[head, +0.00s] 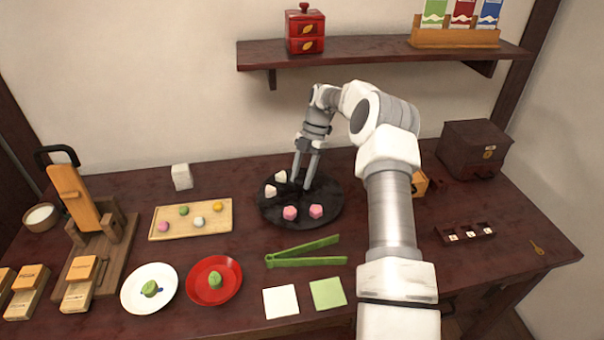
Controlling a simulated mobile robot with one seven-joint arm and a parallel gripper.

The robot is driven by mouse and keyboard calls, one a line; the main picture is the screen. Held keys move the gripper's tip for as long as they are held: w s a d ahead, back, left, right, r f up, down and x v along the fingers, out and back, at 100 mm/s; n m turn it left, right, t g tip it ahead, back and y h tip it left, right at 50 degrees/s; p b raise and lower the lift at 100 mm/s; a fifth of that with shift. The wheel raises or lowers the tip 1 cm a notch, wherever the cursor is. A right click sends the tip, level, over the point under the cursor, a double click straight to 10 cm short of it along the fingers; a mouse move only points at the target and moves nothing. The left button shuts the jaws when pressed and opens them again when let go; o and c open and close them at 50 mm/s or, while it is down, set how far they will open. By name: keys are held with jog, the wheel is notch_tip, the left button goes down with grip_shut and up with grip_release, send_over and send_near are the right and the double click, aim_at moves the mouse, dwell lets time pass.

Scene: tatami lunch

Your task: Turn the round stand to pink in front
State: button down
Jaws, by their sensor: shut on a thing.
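Green tongs (305,252) lie just in front of the stand. A wooden tray (190,230) with small coloured balls stands to its left. A red plate (222,291) and white plate (136,299) are nearer me. A shelf (370,50) hangs above the table.

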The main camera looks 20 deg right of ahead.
aim_at(297, 183)
jog(key=shift+n, duration=0.6)
dwell(0.3)
jog(key=shift+c, duration=1.8)
grip_release()
jog(key=shift+r+p, duration=0.15)
jog(key=shift+p, duration=0.15)
notch_tip(297, 183, up, 4)
jog(key=shift+w+f+p, duration=0.1)
jog(key=shift+p, duration=0.35)
jog(key=s+d+r+p, duration=0.1)
jog(key=s+d+r, duration=0.6)
jog(key=s+d, duration=0.1)
jog(key=shift+d, duration=0.25)
